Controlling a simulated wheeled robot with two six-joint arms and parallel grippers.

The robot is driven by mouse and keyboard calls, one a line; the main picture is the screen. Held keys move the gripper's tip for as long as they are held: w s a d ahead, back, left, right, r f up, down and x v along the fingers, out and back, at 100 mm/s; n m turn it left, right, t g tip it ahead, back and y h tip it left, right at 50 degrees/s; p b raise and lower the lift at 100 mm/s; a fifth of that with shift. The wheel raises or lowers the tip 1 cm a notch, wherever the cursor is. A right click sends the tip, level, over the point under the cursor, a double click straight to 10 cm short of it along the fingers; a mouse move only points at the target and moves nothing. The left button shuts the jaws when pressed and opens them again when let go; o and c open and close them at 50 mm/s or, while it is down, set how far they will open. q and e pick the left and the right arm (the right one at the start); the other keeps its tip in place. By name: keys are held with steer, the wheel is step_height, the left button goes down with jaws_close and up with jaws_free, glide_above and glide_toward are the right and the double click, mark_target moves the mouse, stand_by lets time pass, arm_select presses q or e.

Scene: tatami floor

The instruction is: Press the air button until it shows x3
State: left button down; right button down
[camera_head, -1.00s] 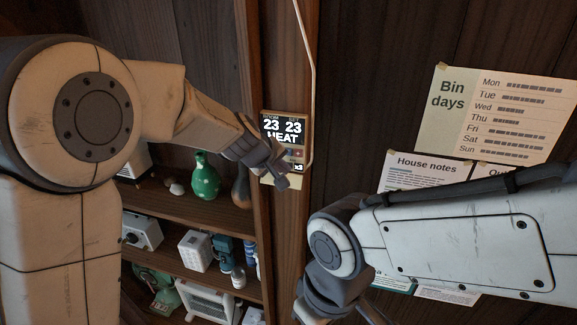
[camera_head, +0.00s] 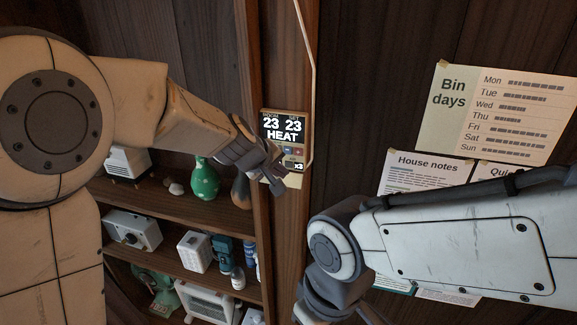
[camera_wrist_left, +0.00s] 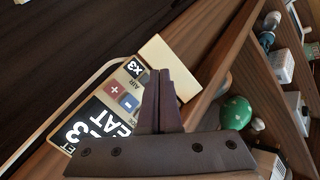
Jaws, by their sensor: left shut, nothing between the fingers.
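The wall control panel (camera_head: 284,128) is on the wooden post and reads 23, 23 and HEAT. Its small x3 readout (camera_head: 299,166) is lit; x3 also shows in the left wrist view (camera_wrist_left: 134,67), beside the word AIR. The red plus button (camera_wrist_left: 114,89) and blue minus button (camera_wrist_left: 128,102) are visible there. The air button itself I cannot clearly make out. My left gripper (camera_head: 277,182) is shut and empty, in front of the panel's lower part; I cannot tell whether it touches. My right gripper (camera_head: 338,310) is low, partly cut off by the frame edge.
A cream block or flap (camera_wrist_left: 168,66) juts out at the panel's lower end. A pale cable (camera_head: 312,80) runs down beside the panel. Shelves with a green vase (camera_head: 203,178) and several small items stand left. Paper notices (camera_head: 490,112) hang on the right wall.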

arm_select(q)
steer(key=s, duration=0.2)
steer(key=s+a+b, duration=0.1)
steer(key=s, duration=0.1)
steer(key=shift+s+a, duration=0.1)
steer(key=shift+a, duration=0.1)
steer(key=shift+s+f, duration=0.1)
stand_by(1.1)
steer(key=s+d+f+m+g+b, duration=0.2)
steer(key=s+f+m, duration=0.15)
steer(key=s, duration=0.35)
steer(key=s+d+f+m+g+b, duration=0.2)
steer(key=s+f+m, duration=0.15)
steer(key=s, duration=0.45)
steer(key=s+a+f+m+g+y+b, duration=0.1)
steer(key=s+a+f+m+g, duration=0.1)
steer(key=s, duration=0.5)
steer(key=s+a+f+m+g+y+b, duration=0.1)
steer(key=s+a+f+m, duration=0.3)
steer(key=s, duration=0.4)
steer(key=shift+a+f+m+g+y, duration=0.4)
steer(key=shift+a+f+y, duration=0.1)
steer(key=shift+a+y, duration=0.25)
